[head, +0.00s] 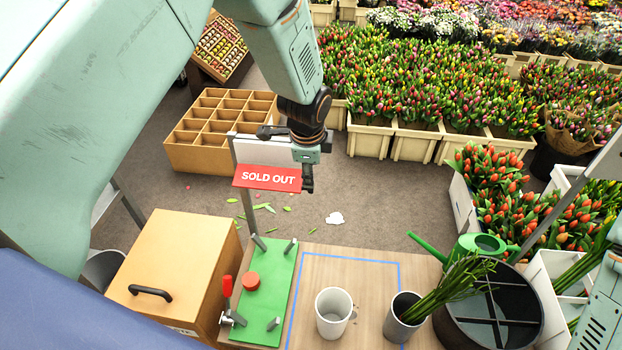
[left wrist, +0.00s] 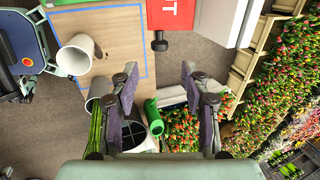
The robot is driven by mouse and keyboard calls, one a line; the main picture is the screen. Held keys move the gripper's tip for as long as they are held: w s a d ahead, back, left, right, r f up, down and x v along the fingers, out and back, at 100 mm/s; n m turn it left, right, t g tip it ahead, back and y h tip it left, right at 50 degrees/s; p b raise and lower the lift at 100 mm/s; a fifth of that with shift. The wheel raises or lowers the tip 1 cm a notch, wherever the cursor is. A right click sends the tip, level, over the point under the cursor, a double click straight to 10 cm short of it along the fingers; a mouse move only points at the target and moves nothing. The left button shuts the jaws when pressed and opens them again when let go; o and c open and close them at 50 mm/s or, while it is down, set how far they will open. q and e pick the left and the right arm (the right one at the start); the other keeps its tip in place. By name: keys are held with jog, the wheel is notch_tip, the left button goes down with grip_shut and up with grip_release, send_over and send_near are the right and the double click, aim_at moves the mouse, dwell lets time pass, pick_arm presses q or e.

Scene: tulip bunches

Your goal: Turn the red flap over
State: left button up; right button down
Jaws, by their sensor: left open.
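The red flap (head: 267,178) with white "SOLD OUT" lettering hangs in front of a white board (head: 264,151) on a metal post. Its lettered face is toward me. My left gripper (head: 308,184) is at the flap's right end in the head view. In the left wrist view my left gripper (left wrist: 160,88) has its fingers spread wide with nothing between them. Whether it touches the flap I cannot tell. My right gripper is out of view.
A wooden box (head: 175,265) stands left. Tulip crates (head: 415,145) stand behind.

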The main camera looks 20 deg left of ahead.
pick_arm(q)
jog(key=b+x, duration=0.1)
jog(key=x, duration=0.6)
jog(key=shift+w+f, duration=0.1)
jog(key=shift+f, duration=0.3)
grip_shut()
